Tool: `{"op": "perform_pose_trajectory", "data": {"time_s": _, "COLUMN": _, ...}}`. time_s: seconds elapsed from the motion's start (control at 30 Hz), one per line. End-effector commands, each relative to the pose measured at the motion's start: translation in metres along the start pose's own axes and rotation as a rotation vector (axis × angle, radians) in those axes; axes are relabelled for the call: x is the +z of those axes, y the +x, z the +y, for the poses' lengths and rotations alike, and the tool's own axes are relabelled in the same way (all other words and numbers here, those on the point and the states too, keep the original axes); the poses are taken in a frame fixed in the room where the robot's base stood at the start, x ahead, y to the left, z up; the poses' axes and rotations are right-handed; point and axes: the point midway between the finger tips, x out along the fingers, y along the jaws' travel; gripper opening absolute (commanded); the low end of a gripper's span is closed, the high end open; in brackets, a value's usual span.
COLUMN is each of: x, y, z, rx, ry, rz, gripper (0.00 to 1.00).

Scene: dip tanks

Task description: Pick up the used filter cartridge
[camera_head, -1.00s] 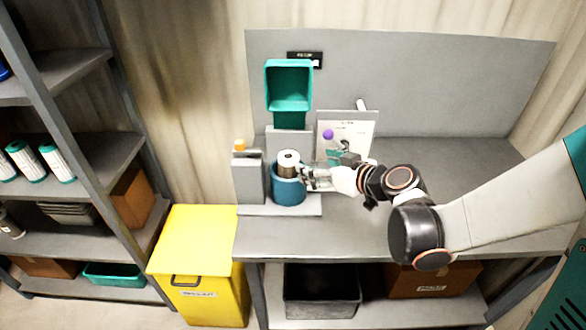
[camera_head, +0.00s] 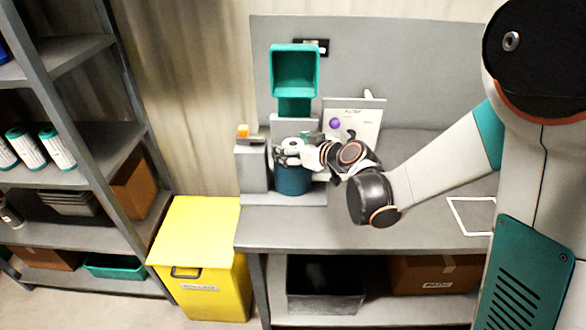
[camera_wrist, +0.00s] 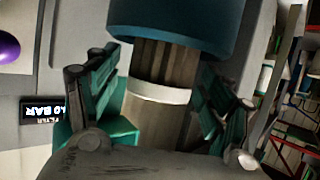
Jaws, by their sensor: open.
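The used filter cartridge (camera_head: 292,142) stands in a blue round housing (camera_head: 292,182) on the bench, its white-ringed top showing. In the wrist view the cartridge (camera_wrist: 165,65) is brown and pleated with a white band, and it rises out of the housing rim (camera_wrist: 170,28). My gripper (camera_head: 298,152) is at the cartridge above the housing. In the wrist view its teal finger pads stand on either side of the cartridge, open, and my gripper (camera_wrist: 165,95) has the cartridge between them. Some gap shows on the right; contact on the left cannot be told.
A teal open box-shaped head (camera_head: 295,72) is above the housing. A grey block (camera_head: 251,168) stands left of it, a white panel (camera_head: 353,120) with a purple knob behind right. A yellow bin (camera_head: 200,255) is left of the bench. Shelves (camera_head: 75,180) hold several white-and-teal cartridges.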

Motion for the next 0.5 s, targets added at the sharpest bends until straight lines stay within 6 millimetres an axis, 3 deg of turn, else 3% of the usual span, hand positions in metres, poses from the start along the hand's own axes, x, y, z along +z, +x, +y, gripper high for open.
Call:
{"op": "perform_pose_trajectory", "data": {"time_s": 0.27, "x": -0.0005, "y": 0.0066, "z": -0.0001, "rx": 0.000, "ry": 0.000, "rz": 0.000, "gripper": 0.74}}
{"op": "perform_pose_trajectory", "data": {"time_s": 0.5, "x": -0.0004, "y": 0.0064, "z": 0.0000, "rx": 0.000, "ry": 0.000, "rz": 0.000, "gripper": 0.22}}
